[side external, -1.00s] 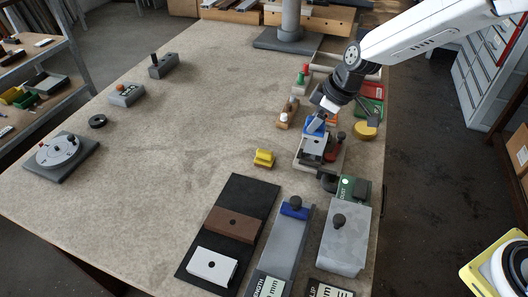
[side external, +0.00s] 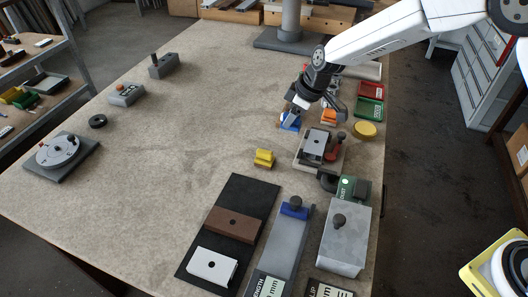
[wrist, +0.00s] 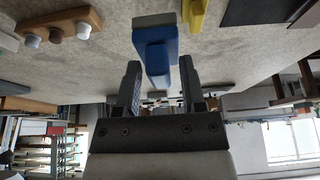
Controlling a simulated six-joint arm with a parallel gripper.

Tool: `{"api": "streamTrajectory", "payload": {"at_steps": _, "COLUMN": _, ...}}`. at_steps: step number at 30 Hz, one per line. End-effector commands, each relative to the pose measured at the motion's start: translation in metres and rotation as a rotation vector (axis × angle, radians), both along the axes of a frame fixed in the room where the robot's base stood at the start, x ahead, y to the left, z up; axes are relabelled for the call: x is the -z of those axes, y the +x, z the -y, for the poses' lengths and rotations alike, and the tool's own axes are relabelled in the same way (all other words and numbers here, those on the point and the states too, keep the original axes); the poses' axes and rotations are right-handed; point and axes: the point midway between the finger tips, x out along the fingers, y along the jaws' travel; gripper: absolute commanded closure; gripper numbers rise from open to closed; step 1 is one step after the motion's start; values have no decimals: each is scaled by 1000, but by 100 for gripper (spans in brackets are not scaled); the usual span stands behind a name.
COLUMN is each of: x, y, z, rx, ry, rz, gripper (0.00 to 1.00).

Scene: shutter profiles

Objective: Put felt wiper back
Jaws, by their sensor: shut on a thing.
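The felt wiper (side external: 289,121), a blue block with a grey pad, is held in my gripper (side external: 297,107). In the wrist view the wiper (wrist: 158,58) sits between the two fingers of my gripper (wrist: 158,85), its grey pad at the far end, facing the table. In the side view it is left of the grey fixture (side external: 318,143), and I cannot tell whether it touches the table.
A yellow block (side external: 264,158) lies in front. A wooden rack with rounded pegs (wrist: 56,28) shows in the wrist view. Red and green trays (side external: 369,100) and a yellow disc (side external: 365,129) stand at right. The table's left-centre is clear.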

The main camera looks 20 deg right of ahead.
Motion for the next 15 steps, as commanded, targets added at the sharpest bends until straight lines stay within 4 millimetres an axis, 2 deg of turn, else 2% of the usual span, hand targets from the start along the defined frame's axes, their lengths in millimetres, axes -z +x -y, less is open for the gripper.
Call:
{"api": "streamTrajectory", "payload": {"at_steps": 3, "x": 7, "y": 13, "z": -3, "rx": -1, "ry": 0, "rz": -1, "gripper": 100}}
{"api": "streamTrajectory", "payload": {"at_steps": 15, "x": 48, "y": 46, "z": -11, "rx": 0, "ry": 0, "rz": -1, "gripper": 100}}
